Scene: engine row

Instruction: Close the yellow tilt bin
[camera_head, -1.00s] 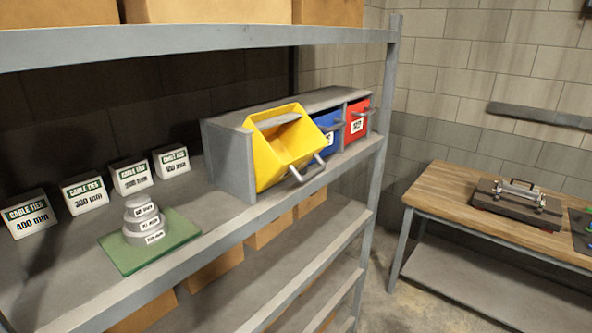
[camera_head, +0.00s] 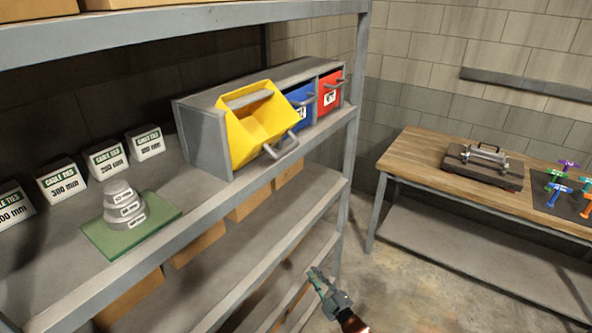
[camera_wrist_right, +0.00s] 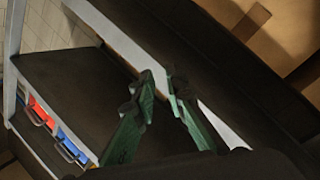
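The yellow tilt bin (camera_head: 257,122) is at the left end of a grey bin housing on the shelf. It is tilted forward and open, with a grey handle (camera_head: 281,146) on its front. My right gripper (camera_head: 316,278) is low in front of the shelf, below and to the right of the yellow bin and well apart from it. In the right wrist view its two green fingers (camera_wrist_right: 160,82) have a small gap between their tips and nothing between them. My left gripper is not in view.
A blue bin (camera_head: 299,108) and a red bin (camera_head: 330,92) sit shut beside the yellow one. Several cable tie boxes (camera_head: 106,159) and a stepped grey piece on a green plate (camera_head: 161,229) stand left on the shelf. A wooden workbench (camera_head: 424,151) stands right, with open floor before it.

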